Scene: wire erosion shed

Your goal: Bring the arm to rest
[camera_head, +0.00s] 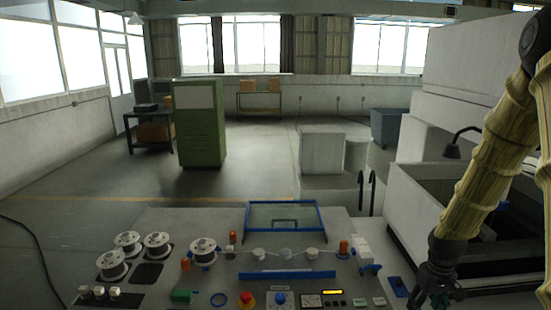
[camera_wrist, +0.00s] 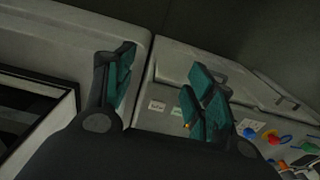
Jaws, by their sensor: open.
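My gripper (camera_head: 437,290) hangs from my arm at the lower right of the head view, with its fingers pointing down near the right edge of the console. The wrist view shows the gripper (camera_wrist: 160,95) with its green-padded fingers spread apart and nothing between them. Beyond the fingers lie pale machine surfaces and a seam between two panels. My arm, in a ribbed yellowish sleeve, comes down from the upper right corner of the head view.
The console (camera_head: 190,240) carries white spools (camera_head: 203,250), a red button (camera_head: 247,299) and a blue-framed clear panel (camera_head: 284,216). A grey machine tank (camera_head: 405,215) stands close to my arm at right. A green cabinet (camera_head: 199,123) stands farther back. The floor at left is open.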

